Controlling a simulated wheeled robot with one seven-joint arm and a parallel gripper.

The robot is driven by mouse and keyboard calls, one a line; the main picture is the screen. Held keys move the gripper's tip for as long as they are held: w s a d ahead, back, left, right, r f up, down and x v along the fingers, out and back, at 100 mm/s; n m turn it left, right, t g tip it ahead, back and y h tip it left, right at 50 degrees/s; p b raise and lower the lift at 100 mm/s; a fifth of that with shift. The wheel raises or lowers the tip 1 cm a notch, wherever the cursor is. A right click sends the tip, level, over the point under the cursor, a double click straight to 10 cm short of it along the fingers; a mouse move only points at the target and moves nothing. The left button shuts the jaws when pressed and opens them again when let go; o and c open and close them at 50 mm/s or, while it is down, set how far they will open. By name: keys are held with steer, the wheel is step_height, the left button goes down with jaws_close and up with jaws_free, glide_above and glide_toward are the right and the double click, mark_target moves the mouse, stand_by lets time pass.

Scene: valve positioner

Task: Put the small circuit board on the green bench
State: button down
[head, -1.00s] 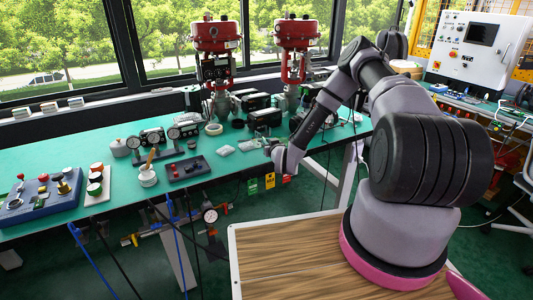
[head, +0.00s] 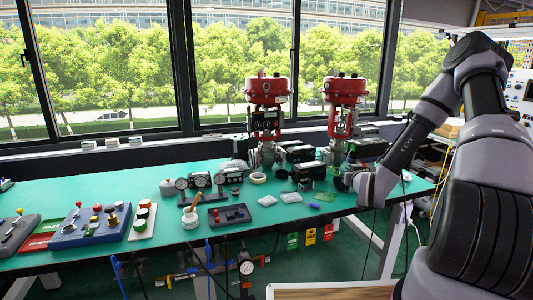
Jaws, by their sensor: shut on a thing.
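The green bench (head: 110,180) runs across the view below the windows. My gripper (head: 342,183) comes in from the right, low over the right part of the bench, by the foot of the right red valve. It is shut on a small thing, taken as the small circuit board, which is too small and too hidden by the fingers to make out. A small green flat piece (head: 325,197) and a purple piece (head: 314,206) show on the bench just left of and below the gripper. I cannot tell whether the gripper touches the bench.
Two red valves (head: 268,92) (head: 345,92) stand at the back. Black positioners (head: 308,172) stand close left of the gripper. Clear packets (head: 267,200), a black tray (head: 229,215), gauges (head: 199,181) and a blue control box (head: 90,228) lie further left.

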steer(key=shift+s+d+r, duration=0.1)
steer(key=shift+s+r, duration=0.1)
steer(key=shift+s, duration=0.3)
steer(key=shift+s+r, duration=0.15)
steer(key=shift+s, duration=0.3)
steer(key=shift+w+a+r, duration=0.1)
steer(key=shift+a, duration=0.1)
steer(key=n+y, duration=0.1)
steer(key=y, duration=0.1)
glide_above(309, 214)
step_height(309, 214, down, 14)
steer(key=shift+r, duration=0.2)
steer(key=shift+a, duration=0.1)
step_height(309, 214, down, 10)
steer(key=shift+r, duration=0.1)
steer(key=c, duration=0.9)
jaws_free()
